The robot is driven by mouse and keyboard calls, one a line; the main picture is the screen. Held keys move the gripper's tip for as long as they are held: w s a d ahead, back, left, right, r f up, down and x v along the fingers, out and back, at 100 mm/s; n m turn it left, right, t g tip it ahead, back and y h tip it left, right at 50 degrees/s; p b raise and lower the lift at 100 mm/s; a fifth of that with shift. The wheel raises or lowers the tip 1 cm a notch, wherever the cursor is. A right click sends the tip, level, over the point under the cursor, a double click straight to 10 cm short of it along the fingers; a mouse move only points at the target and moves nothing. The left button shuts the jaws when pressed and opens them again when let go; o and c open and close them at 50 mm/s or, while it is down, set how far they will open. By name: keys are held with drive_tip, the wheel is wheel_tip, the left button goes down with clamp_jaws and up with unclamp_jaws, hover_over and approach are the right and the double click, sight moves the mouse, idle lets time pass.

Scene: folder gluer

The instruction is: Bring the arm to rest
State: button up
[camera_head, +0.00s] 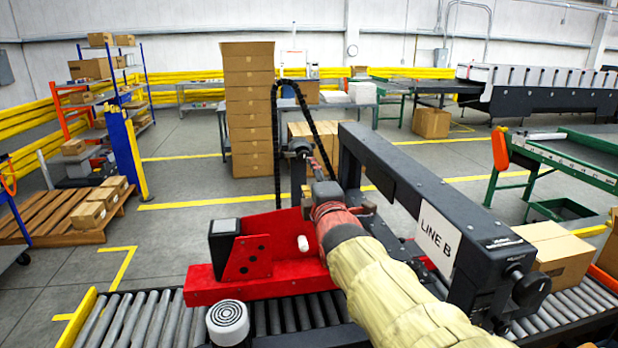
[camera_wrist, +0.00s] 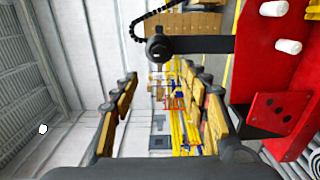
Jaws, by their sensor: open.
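My gripper (camera_wrist: 163,76) shows in the wrist view with its two tan-padded fingers spread apart and nothing between them. Past the fingertips lies the far side of the hall, turned sideways in this view. In the head view my arm (camera_head: 385,285), in a pale yellow sleeve with a red-orange cuff, reaches forward over the roller conveyor (camera_head: 165,322). It passes between the red machine frame (camera_head: 250,262) and the black "LINE B" beam (camera_head: 410,190). My gripper's fingers cannot be made out clearly in the head view.
The red frame (camera_wrist: 285,85) and a black bar with a round end (camera_wrist: 158,47) are close on the wrist view's right side. A black cable chain (camera_head: 276,130) hangs ahead. Stacked cartons (camera_head: 250,110) stand beyond. Open floor (camera_head: 190,225) lies ahead left.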

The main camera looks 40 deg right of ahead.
idle(0.3)
drive_tip(key=s+a+f+m+g+y, duration=0.1)
drive_tip(key=s+a+f+m+g, duration=0.1)
drive_tip(key=s+f+m, duration=0.3)
drive_tip(key=a+f+m+g+y, duration=0.2)
drive_tip(key=a+f+m+g, duration=0.1)
drive_tip(key=f, duration=0.4)
drive_tip(key=s+a+f+m+g+y, duration=0.1)
drive_tip(key=s+a+f+m+g, duration=0.15)
drive_tip(key=f, duration=0.35)
drive_tip(key=s+a+f+y, duration=0.1)
drive_tip(key=s+a+y, duration=0.1)
drive_tip(key=s+a, duration=0.2)
drive_tip(key=s+a+f+m+g+y, duration=0.1)
drive_tip(key=s+a, duration=0.3)
drive_tip(key=a, duration=0.6)
drive_tip(key=s+a+f+g+y, duration=0.1)
drive_tip(key=s+a, duration=0.3)
drive_tip(key=a, duration=0.4)
drive_tip(key=shift+f+y, duration=0.8)
drive_tip(key=shift+s+a, duration=0.1)
